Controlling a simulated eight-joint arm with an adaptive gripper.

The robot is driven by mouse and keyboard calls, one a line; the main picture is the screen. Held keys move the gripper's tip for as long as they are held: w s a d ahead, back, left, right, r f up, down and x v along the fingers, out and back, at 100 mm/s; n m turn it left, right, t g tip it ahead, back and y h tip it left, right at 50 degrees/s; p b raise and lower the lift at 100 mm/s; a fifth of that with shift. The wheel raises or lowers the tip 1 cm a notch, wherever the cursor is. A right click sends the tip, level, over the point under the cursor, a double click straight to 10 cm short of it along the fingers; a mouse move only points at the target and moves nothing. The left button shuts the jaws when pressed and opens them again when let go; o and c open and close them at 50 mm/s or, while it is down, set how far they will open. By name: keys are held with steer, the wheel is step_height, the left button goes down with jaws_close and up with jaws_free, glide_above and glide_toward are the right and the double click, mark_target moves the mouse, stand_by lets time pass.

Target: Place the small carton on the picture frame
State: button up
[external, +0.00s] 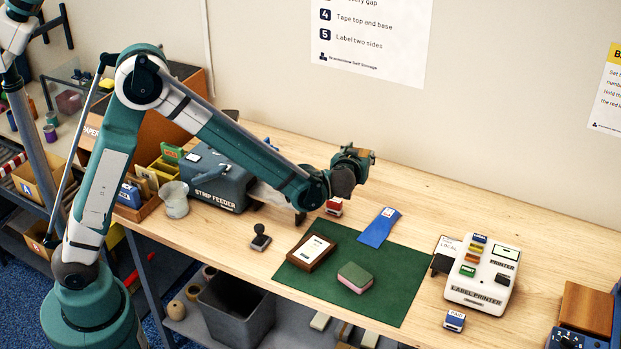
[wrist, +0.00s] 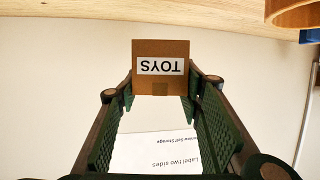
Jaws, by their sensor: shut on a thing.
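The small carton (wrist: 161,48) is brown cardboard with a white label reading TOYS, upside down in the wrist view. My gripper (wrist: 160,86) is shut on it, with a dark green ribbed finger at each side. In the external view my gripper (external: 352,164) is raised over the back of the bench, and part of the carton (external: 361,153) shows at its end. The picture frame (external: 296,264) lies flat on the green mat, brown with a white card inside. The carton is apart from it, higher and further back. The gripper hides part of the carton.
A pink and green sponge (external: 355,278) and a blue item (external: 379,227) are on or by the green mat (external: 400,290). A black stamp (external: 261,238) stands left of the frame, a red stamp (external: 334,206) behind it. The label printer (external: 481,275) stands right.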

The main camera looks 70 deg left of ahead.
steer(key=s+d+r+m+t, duration=0.1)
steer(key=s+d+r, duration=0.1)
steer(key=s+d, duration=1.1)
steer(key=r+m+t+h, duration=0.1)
steer(key=h, duration=0.1)
glide_above(312, 249)
steer(key=shift+f, duration=0.1)
steer(key=shift+f+b, duration=0.7)
steer(key=shift+f, duration=2.1)
steer(key=shift+f+b, duration=0.65)
steer(key=shift+f, duration=1.4)
steer(key=shift+f, duration=0.2)
